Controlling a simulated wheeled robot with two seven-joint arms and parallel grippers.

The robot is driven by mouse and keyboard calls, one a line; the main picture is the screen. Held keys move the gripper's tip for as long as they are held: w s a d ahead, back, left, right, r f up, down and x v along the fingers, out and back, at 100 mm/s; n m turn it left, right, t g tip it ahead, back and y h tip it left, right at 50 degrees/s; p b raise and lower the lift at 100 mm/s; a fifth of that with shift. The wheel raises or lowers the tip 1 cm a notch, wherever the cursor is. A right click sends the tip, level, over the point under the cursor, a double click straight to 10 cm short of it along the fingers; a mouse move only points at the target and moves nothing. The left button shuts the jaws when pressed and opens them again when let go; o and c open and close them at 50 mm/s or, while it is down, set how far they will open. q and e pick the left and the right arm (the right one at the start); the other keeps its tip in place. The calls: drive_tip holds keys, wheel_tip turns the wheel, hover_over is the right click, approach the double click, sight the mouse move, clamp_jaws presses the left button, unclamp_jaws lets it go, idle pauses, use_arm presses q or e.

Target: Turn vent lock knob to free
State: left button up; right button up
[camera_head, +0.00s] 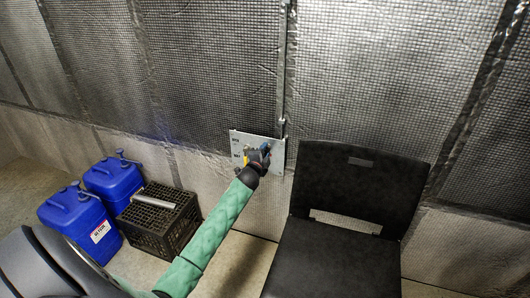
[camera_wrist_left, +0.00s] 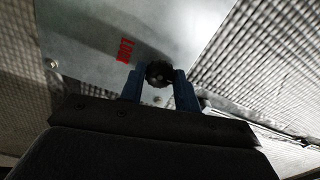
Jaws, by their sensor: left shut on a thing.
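A pale metal plate (camera_head: 278,158) is fixed to the quilted wall in the head view. In the left wrist view the plate (camera_wrist_left: 85,50) carries red lettering that seems to read "LOCK". A round black knob (camera_wrist_left: 160,73) sits on the plate beside the lettering. My left gripper (camera_wrist_left: 160,88) has its two blue fingers on either side of the knob, shut on it. In the head view my left gripper (camera_head: 264,151) reaches the plate and covers the knob, with a bit of yellow showing beside it. The knob's exact angle cannot be told. My right gripper is not in view.
A black chair (camera_head: 340,255) stands right of my arm, close to the wall. Two blue jugs (camera_head: 78,222) (camera_head: 113,180) and a black crate (camera_head: 155,228) with a grey cylinder on it stand on the floor at left. A vertical pipe (camera_head: 283,70) runs down to the plate.

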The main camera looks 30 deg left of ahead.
use_arm(q)
drive_tip(key=shift+a, duration=0.1)
drive_tip(key=o, duration=1)
drive_tip(key=shift+s+f, duration=0.1)
drive_tip(key=shift+s, duration=0.45)
drive_tip(key=b+v, duration=0.1)
drive_tip(key=v, duration=0.5)
drive_tip(key=shift+s, duration=0.4)
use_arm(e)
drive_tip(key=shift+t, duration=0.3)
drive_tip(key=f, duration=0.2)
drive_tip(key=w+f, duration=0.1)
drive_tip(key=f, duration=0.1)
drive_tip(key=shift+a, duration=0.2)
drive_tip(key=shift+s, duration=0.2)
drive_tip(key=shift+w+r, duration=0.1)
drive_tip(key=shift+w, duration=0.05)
